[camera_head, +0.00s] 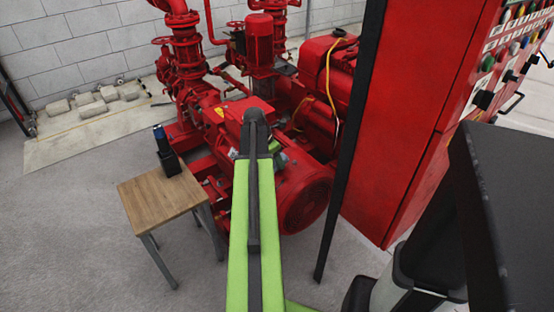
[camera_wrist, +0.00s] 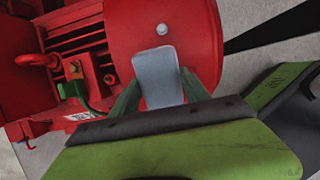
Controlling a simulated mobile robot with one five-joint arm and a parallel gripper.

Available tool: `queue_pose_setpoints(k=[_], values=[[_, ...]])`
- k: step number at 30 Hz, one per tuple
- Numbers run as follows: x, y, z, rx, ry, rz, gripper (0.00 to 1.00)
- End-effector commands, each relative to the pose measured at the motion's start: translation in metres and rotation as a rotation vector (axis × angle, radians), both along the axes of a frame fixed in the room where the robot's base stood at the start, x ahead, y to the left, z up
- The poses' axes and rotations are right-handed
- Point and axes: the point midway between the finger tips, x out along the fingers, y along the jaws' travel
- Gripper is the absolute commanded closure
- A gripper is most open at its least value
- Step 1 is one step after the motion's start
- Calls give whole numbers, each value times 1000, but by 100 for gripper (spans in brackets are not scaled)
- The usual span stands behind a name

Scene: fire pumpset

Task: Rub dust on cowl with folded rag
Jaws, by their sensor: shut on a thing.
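The red cowl (camera_wrist: 120,30) is the rounded end cover of the motor and fills the top middle of the wrist view. It also shows in the head view (camera_head: 306,197), to the right of my arm. My gripper (camera_wrist: 160,85) is shut on the folded rag (camera_wrist: 156,72), a flat pale grey-blue pad between its two green fingers. The rag's far end lies over the cowl in the picture; I cannot tell whether it touches. A small pale round spot (camera_wrist: 162,29) shows on the cowl just beyond the rag. I cannot clearly make out dust.
A wooden-topped table (camera_head: 150,205) stands left of the pumpset, with a dark bottle-like object (camera_head: 165,150) on it. A tall red control cabinet (camera_head: 415,110) with a dark edge post stands close on the right. Floor at front left is clear.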

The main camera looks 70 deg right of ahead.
Motion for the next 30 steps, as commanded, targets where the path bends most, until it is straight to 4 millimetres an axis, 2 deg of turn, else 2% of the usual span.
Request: queue_pose_setpoints(k=[1, 5, 15, 24, 30], values=[[1, 2, 12, 0, 0, 1, 78], [3, 6, 24, 0, 0, 0, 78], [4, 7, 24, 0, 0, 0, 78], [9, 15, 52, 0, 0, -1, 78], [10, 16, 51, 0, 0, -1, 78]])
